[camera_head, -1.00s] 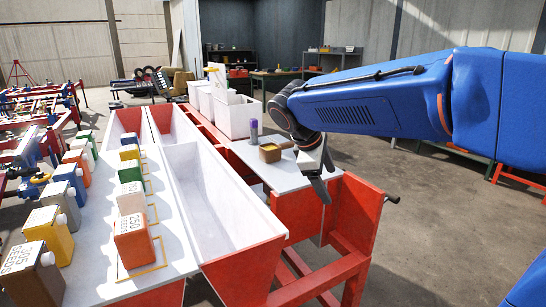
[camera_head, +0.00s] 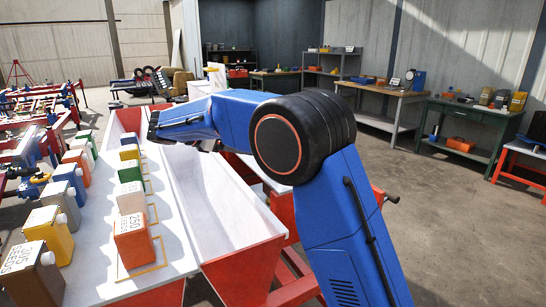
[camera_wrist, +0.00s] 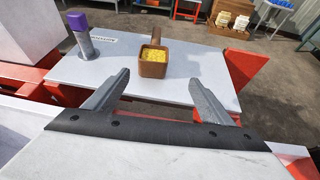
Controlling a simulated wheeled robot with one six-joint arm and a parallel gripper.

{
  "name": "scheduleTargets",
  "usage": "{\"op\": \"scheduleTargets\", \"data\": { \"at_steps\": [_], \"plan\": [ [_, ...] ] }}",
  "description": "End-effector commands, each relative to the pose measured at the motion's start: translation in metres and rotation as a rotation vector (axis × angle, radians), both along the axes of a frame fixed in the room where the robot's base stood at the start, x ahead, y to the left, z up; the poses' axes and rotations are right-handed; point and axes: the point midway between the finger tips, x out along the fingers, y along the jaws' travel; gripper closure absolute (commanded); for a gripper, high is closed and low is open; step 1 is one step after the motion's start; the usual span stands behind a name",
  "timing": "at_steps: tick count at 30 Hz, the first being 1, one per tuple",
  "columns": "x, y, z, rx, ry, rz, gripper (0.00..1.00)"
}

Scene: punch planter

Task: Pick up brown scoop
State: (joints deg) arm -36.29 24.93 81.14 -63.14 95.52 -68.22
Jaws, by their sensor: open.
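The brown scoop (camera_wrist: 153,60) shows in the wrist view, a square brown cup with yellow contents and a handle pointing away. It rests on a pale grey board (camera_wrist: 190,88) at the side of the planter. My gripper (camera_wrist: 153,92) is open and empty, its two grey fingers spread wide. In the picture the scoop lies beyond the fingertips, roughly centred between them and apart from them. In the head view my blue arm hides the scoop and the board's middle. The fingers are not clearly visible there.
A purple-topped grey cylinder (camera_wrist: 81,35) stands left of the scoop on the board. White planter troughs (camera_head: 205,190) with red ends run beside a table of seed boxes (camera_head: 134,240). A red frame (camera_wrist: 245,66) borders the board. Open floor (camera_head: 440,225) lies to the right.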

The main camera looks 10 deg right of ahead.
Motion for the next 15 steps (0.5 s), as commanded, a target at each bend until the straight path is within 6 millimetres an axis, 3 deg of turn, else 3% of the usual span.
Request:
{"op": "scheduleTargets", "data": {
  "at_steps": [5,15],
  "plan": [
    [0.007,0.009,-0.003,-0.032,0.013,0.014,0.23],
    [0.027,-0.039,-0.024,-0.033,0.013,0.014,0.23]
  ]
}}
